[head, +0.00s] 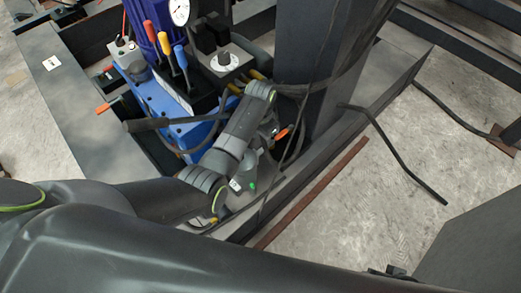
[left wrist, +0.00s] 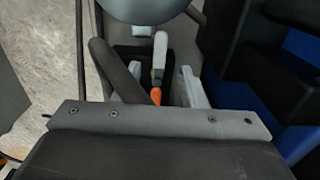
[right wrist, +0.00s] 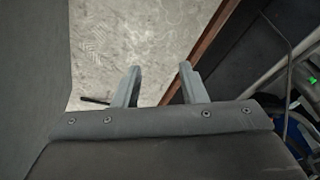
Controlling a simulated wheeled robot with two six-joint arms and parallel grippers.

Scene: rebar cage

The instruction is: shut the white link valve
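A white lever with an orange part, which looks like the white link valve (left wrist: 160,50), shows in the left wrist view. It stands between the two fingers of my left gripper (left wrist: 161,82), which is open, with gaps visible beside the lever. In the head view my left gripper (head: 271,130) is low beside the dark post, mostly covered by my own arm. An orange bit (head: 282,134) shows just past it; the white lever itself is hidden there. My right gripper (right wrist: 158,84) is open and empty above the floor.
A blue power unit (head: 178,125) with a gauge (head: 180,12) and coloured levers stands left of the dark post (head: 325,60). Black hoses run around the post. Dark beams (head: 330,150) border the space. The patterned floor (head: 400,180) at right is mostly clear.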

